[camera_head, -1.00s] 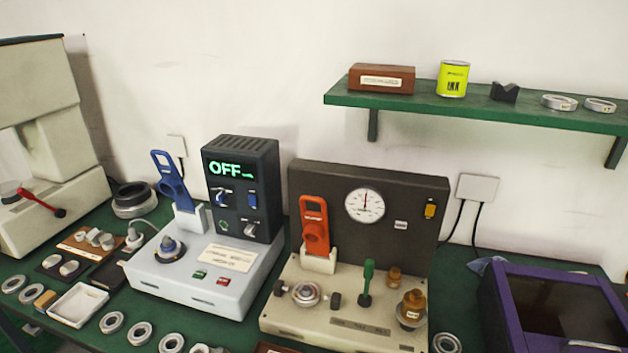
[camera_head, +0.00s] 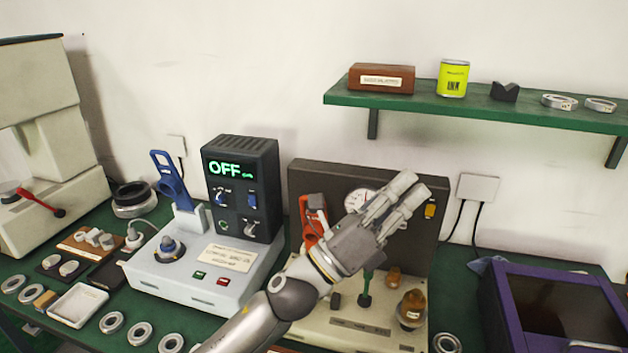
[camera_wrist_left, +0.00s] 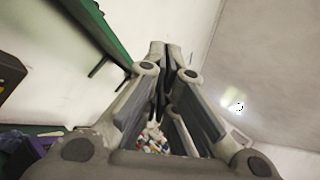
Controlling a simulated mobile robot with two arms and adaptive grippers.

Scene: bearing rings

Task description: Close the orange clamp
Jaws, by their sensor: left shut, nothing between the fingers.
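The orange clamp (camera_head: 311,217) stands upright on the beige gauge machine (camera_head: 345,330) in the head view. Its lower part is hidden behind my left arm. My left gripper (camera_head: 409,186) is in front of the machine's dark back panel, up and to the right of the clamp, with its fingers pointing up and right. It is shut and empty. Its fingers also show in the left wrist view (camera_wrist_left: 172,50), tips together. My right gripper is not in view.
The round gauge (camera_head: 360,199) is partly covered by my gripper. A green lever (camera_head: 367,284) and brass parts (camera_head: 411,306) stand on the machine. A blue clamp (camera_head: 171,180) stands on the grey machine to the left. A green shelf (camera_head: 470,111) is above, and a purple box (camera_head: 497,300) is at right.

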